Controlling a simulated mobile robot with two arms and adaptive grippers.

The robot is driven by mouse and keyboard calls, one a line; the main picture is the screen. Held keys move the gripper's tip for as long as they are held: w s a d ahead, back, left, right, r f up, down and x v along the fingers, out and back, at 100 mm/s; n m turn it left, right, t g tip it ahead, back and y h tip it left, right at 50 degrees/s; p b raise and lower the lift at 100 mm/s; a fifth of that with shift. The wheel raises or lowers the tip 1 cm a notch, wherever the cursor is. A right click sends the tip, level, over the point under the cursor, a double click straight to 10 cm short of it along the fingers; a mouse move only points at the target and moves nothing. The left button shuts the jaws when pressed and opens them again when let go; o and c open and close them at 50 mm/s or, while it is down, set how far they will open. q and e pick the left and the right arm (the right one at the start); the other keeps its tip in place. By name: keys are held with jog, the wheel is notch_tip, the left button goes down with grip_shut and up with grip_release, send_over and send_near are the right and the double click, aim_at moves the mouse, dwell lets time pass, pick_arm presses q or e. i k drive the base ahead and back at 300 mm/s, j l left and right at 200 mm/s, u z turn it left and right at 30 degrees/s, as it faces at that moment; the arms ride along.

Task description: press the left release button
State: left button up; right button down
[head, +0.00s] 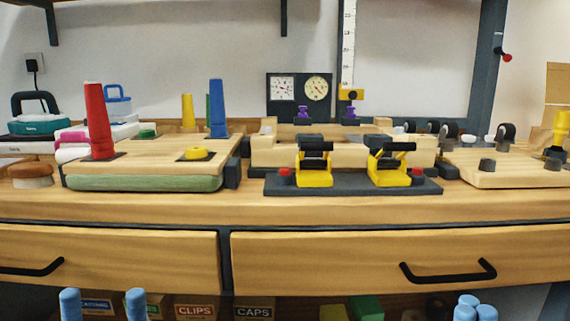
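The left release button (284,173) is a small red cap on the left end of a dark base plate (345,187), beside a yellow clamp with black levers (314,172). A matching red button (418,173) is at the right end, beside a second yellow clamp (388,170). Nothing covers the left button. My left gripper (103,305) shows only its light blue fingertips at the bottom left, spread apart and empty. My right gripper (475,308) shows its light blue fingertips close together at the bottom right. Both are low, in front of the drawers, well away from the buttons.
A wooden board (150,165) with red and blue cones stands left of the plate. Another board (510,170) with dark knobs is at the right. A pale wooden block (280,155) lies behind the clamps. The counter's front strip (300,208) is clear.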

aim_at(284, 171)
jog(key=j, duration=0.8)
jog(key=k+j+z, duration=0.1)
jog(key=j, duration=0.7)
jog(key=k+j, duration=0.1)
jog(key=j, duration=0.7)
